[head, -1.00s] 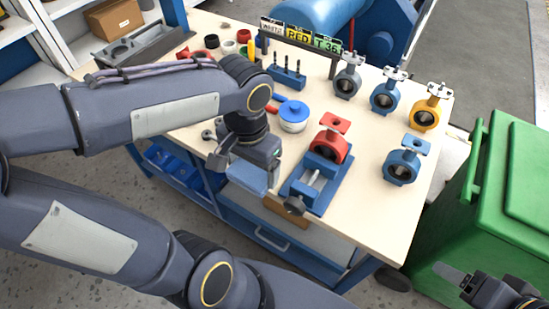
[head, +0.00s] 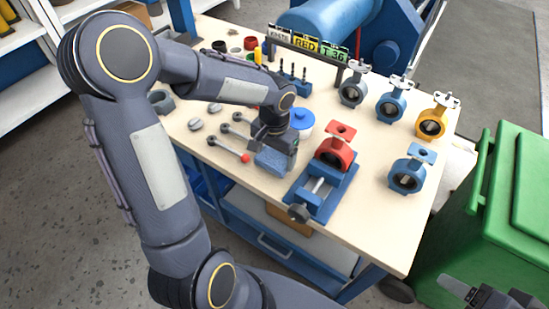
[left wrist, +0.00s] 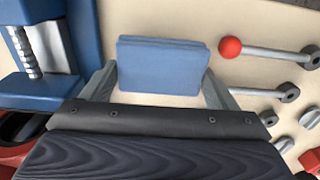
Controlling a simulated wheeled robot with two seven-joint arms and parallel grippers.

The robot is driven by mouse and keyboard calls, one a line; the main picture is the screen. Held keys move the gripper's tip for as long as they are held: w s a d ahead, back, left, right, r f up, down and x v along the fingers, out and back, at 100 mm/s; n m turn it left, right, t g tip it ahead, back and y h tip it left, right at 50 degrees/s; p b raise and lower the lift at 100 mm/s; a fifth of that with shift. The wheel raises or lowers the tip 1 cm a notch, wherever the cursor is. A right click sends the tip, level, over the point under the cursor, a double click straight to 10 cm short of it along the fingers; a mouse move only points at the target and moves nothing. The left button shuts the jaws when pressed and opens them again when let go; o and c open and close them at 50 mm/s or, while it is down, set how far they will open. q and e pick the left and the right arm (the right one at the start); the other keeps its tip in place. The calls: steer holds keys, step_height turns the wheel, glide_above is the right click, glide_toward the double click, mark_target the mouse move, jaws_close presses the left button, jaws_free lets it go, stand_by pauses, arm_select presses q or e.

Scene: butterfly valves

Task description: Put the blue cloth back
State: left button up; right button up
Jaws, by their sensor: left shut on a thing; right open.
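The blue cloth (head: 273,163) is a flat, folded pad near the front edge of the workbench, just left of the blue vise. It also shows in the left wrist view (left wrist: 162,66), spanning between two grey fingers. My left gripper (head: 276,155) is shut on the cloth, with a finger on either side of it. Whether the cloth touches the bench top is hard to tell. My right gripper (head: 488,296) is open and empty at the lower right, away from the bench, beside the green bin.
A blue vise (head: 322,190) holding a red valve (head: 335,152) stands right of the cloth. A lever with a red ball (head: 244,158) lies close on its left. A blue-lidded pot (head: 299,121) is behind. Several valves stand at the right. The green bin (head: 500,200) is beyond the bench.

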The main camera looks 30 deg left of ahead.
arm_select(q)
steer(key=shift+f, duration=0.95)
steer(key=shift+f+b, duration=0.25)
steer(key=shift+b, duration=0.05)
steer(key=o, duration=1)
steer(key=shift+r, duration=0.1)
steer(key=shift+c, duration=0.2)
steer(key=shift+r, duration=0.1)
